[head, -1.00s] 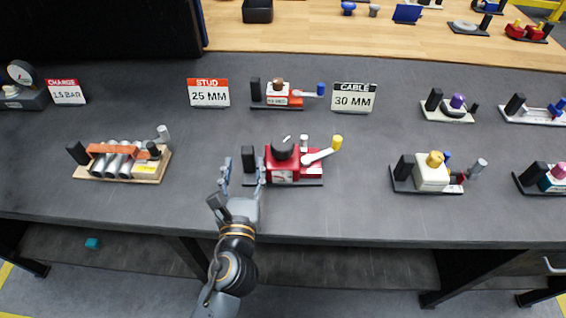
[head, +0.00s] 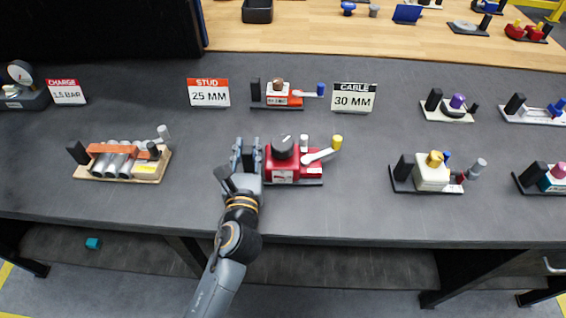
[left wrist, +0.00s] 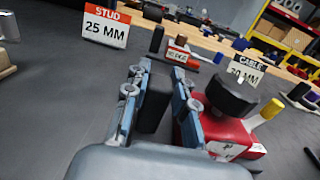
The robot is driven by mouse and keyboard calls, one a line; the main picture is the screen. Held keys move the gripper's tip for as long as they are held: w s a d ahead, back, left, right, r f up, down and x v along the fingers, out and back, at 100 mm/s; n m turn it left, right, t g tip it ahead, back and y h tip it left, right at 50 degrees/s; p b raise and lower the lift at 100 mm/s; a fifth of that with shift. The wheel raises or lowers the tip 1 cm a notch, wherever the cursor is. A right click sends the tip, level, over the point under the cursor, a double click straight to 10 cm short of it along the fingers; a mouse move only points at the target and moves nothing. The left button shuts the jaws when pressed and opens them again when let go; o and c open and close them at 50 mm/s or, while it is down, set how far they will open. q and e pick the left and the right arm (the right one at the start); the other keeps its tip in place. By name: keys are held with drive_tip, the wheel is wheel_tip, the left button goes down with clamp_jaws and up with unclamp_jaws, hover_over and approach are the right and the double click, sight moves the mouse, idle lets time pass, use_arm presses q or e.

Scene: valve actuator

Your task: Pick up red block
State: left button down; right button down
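The red block (head: 284,170) sits on a dark base plate near the middle of the grey bench. It carries a black knob (head: 283,146) and a lever with a yellow tip (head: 336,142). A black upright post (head: 248,157) stands at the left end of the same plate. My left gripper (head: 247,150) is shut on this post, with one finger on each side. The left wrist view shows the post (left wrist: 156,102) between the fingers and the red block (left wrist: 215,135) just right of them. My right gripper is not in view.
A smaller red unit (head: 283,97) stands behind, between the 25 MM sign (head: 209,93) and the 30 MM sign (head: 353,98). A unit with grey cylinders (head: 122,163) is at left, a cream unit (head: 432,174) at right.

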use_arm(q)
drive_tip(key=shift+r, duration=4.45)
drive_tip(key=shift+f, duration=4)
drive_tip(key=shift+f, duration=0.45)
